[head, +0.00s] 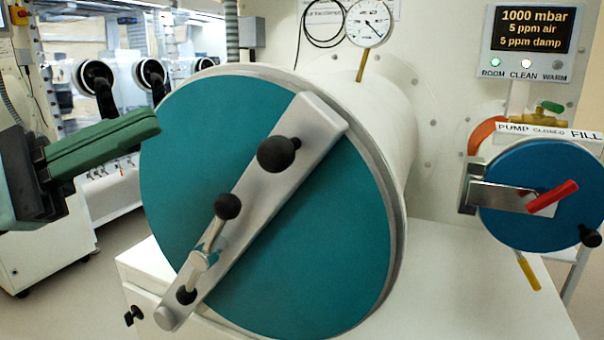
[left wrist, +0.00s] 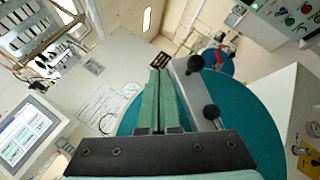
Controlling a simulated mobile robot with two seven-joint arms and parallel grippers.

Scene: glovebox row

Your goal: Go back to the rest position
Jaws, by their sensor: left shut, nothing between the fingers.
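My left gripper (head: 150,122) comes in from the left in the head view, its green fingers shut with nothing between them. In the left wrist view the two fingers (left wrist: 160,80) lie side by side. The fingertips are in front of the upper left edge of the large teal round door (head: 195,130); I cannot tell whether they touch it. The door carries a slanted grey bar (head: 262,190) with black knobs (head: 278,154) and a metal handle (head: 207,245). The door also shows in the left wrist view (left wrist: 262,135). My right gripper is not in view.
To the right is a smaller blue round door (head: 530,170) with a red handle (head: 553,196). A gauge (head: 368,23) and a pressure display (head: 533,30) are above. A white cabinet top (head: 460,290) lies below. Open floor (head: 60,310) shows at lower left.

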